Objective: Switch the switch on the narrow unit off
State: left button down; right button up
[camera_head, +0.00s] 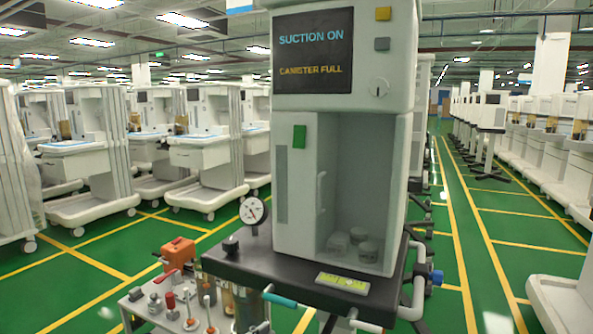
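A narrow white unit (290,235) stands close in front of me, a little right of the middle. Its dark screen (312,50) reads "SUCTION ON" and "CANISTER FULL". A green rectangular piece (299,138) sits below the screen on the front. I cannot tell which of these is the switch. Neither of my grippers shows in this view.
The unit stands on a dark shelf (270,262) with a gauge (254,211), a yellow-green label (343,283) and white pipes. A lower tray (143,312) holds small fittings and an orange box (178,252). Rows of white carts (205,150) stand behind. Green floor (460,215) is clear at right.

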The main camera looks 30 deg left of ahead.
pick_arm(q)
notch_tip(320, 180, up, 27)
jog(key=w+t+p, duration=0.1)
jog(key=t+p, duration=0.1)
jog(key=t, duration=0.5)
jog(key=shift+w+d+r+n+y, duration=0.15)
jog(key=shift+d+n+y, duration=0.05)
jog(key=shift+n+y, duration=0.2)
jog(key=p, duration=0.2)
send_near(299, 137)
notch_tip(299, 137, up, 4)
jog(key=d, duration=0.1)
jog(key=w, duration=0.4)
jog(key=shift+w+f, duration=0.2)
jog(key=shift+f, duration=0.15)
